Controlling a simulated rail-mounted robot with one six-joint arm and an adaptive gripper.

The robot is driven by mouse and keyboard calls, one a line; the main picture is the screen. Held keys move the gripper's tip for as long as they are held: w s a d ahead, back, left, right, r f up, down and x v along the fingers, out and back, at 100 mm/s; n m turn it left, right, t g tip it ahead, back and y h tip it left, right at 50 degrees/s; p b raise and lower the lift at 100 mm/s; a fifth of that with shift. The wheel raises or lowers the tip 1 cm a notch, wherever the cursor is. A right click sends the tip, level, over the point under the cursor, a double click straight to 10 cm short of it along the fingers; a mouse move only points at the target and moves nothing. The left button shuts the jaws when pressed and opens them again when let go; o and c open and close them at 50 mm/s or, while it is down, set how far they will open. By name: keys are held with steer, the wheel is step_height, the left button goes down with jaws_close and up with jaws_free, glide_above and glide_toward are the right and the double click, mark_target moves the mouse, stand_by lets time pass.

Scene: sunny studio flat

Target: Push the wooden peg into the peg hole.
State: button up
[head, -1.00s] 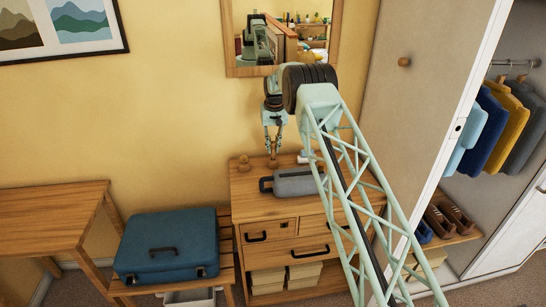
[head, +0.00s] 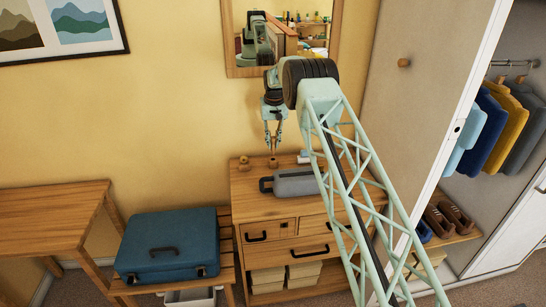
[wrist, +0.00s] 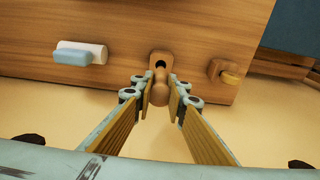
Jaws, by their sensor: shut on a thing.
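The wooden peg (wrist: 160,94) is between my gripper's fingertips in the wrist view, with its rounded knob towards the camera. My gripper (head: 273,144) is shut on it and points down above the dresser top. The peg hole is a dark opening in a small wooden block (wrist: 157,58), just beyond the peg in the wrist view. Part of the dark opening shows past the peg, so the peg appears outside it. The block also shows under my gripper in the head view (head: 273,162). The exact gap between peg tip and hole is hard to tell.
The dresser top (head: 250,205) also holds a grey case (head: 292,184), a white-and-blue item (wrist: 80,53) and another small wooden piece (head: 244,163). The wall stands close behind. A blue suitcase (head: 165,245) rests on a lower bench at left.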

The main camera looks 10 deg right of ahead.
steer(key=shift+r, duration=0.4)
steer(key=shift+a, duration=0.1)
steer(key=s+a+n+b, duration=0.2)
steer(key=s+a+b, duration=0.3)
steer(key=s+a, duration=0.6)
steer(key=s+a+r+b, duration=0.1)
steer(key=s+a+b, duration=0.2)
steer(key=s, duration=1.4)
steer(key=s+d+f+m+b, duration=0.1)
steer(key=s+d+f+b, duration=0.2)
steer(key=s+d+f, duration=1.1)
step_height(320, 180, down, 2)
steer(key=shift+s+f+m+b, duration=0.2)
steer(key=shift+s+m+b, duration=0.2)
steer(key=shift+s, duration=0.85)
steer(key=shift+d, duration=0.35)
